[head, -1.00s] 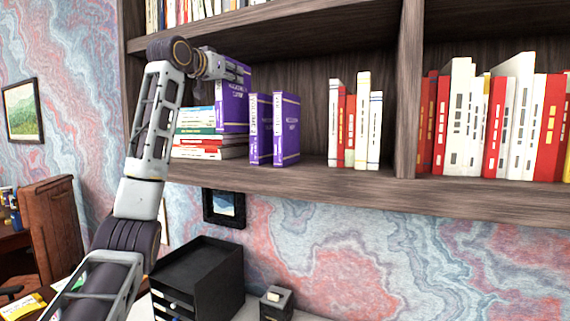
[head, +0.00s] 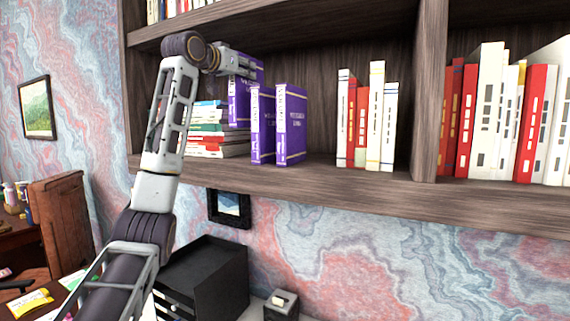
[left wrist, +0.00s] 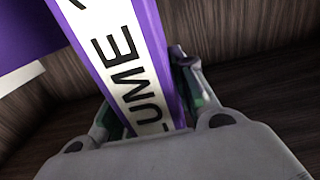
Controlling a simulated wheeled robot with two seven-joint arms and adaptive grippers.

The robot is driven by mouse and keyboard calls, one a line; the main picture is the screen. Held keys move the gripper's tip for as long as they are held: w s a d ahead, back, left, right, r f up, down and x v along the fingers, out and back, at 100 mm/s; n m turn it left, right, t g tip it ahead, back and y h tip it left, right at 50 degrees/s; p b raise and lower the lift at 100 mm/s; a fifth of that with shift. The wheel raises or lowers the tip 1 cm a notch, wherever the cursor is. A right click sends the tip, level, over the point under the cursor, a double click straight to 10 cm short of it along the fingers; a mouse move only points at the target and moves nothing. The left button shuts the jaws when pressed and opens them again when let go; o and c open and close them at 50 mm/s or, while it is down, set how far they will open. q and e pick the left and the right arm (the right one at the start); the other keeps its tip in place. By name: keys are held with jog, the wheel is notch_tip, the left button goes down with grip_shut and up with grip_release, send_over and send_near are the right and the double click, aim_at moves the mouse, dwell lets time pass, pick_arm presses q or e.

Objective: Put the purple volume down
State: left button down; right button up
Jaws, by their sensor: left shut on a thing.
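My left gripper (head: 242,68) is shut on a purple volume (head: 235,102), gripping it near its top above the middle shelf (head: 330,178). The volume looks upright, with its spine partly showing. In the left wrist view the purple volume (left wrist: 165,60) sits between both fingers of my left gripper (left wrist: 150,105), its white spine label reading "LUME". Two more purple volumes, one narrow (head: 262,125) and one wider (head: 291,125), stand just to its right. They overlap it in the picture, so I cannot tell whether they touch. My right gripper is not in view.
A stack of flat books (head: 210,142) lies left of the purple volumes, partly behind my arm. White and red books (head: 376,115) stand farther right, with bare shelf between. A wooden upright (head: 429,90) divides the shelf. A black drawer unit (head: 207,275) stands below.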

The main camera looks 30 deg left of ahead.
pick_arm(q)
jog(key=shift+s+r, duration=0.1)
send_over(244, 103)
jog(key=w+a, duration=0.2)
jog(key=shift+w+d+f, duration=0.1)
jog(key=shift+f, duration=3.15)
jog(key=shift+f, duration=1.75)
